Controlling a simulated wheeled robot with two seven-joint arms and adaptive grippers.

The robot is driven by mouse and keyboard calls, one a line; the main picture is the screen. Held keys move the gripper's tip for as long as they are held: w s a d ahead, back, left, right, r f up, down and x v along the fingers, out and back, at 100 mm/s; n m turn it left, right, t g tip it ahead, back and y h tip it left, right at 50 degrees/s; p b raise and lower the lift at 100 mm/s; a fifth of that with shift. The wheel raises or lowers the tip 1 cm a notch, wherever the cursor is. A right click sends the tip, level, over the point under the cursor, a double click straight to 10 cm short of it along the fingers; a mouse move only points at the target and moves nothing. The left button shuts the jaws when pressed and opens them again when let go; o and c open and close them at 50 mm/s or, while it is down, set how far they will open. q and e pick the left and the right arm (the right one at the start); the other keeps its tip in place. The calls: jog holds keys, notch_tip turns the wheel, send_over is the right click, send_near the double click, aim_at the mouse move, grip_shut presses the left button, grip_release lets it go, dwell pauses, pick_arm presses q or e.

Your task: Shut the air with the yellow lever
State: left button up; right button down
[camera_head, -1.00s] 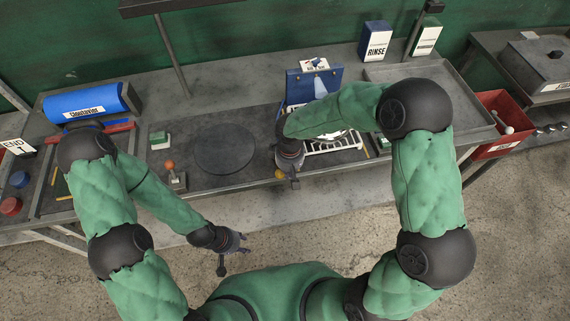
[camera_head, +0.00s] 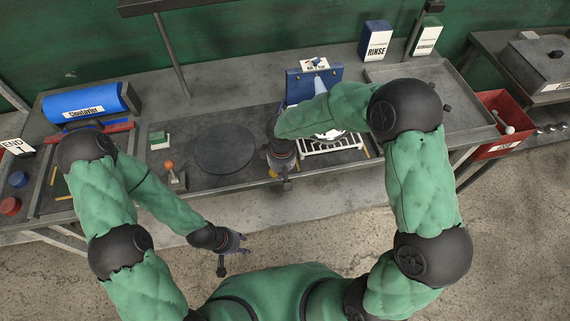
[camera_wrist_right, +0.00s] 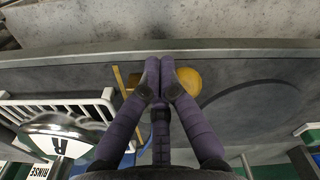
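The yellow lever's round knob (camera_head: 272,172) shows at the front edge of the bench, partly hidden by my right gripper (camera_head: 284,186). In the right wrist view the yellow knob (camera_wrist_right: 188,80) lies behind and just right of the fingertips of my right gripper (camera_wrist_right: 159,66). Those fingers are drawn together with nothing seen between the tips. I cannot tell whether they touch the knob. My left gripper (camera_head: 236,243) hangs low in front of the bench, away from the lever; its fingers are too small to read.
An orange-knobbed lever (camera_head: 169,166) stands left of the dark round disc (camera_head: 225,148). A white rack (camera_head: 335,144) and blue stand (camera_head: 296,86) are right of the disc. A red bin (camera_head: 503,145) is at the far right. Floor in front of the bench is clear.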

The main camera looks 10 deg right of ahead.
aim_at(272, 171)
jog(key=shift+a, duration=0.4)
jog(key=shift+w+a, duration=0.3)
jog(key=shift+a, duration=0.35)
jog(key=shift+w+a, duration=0.35)
jog(key=shift+a, duration=0.2)
dwell(0.3)
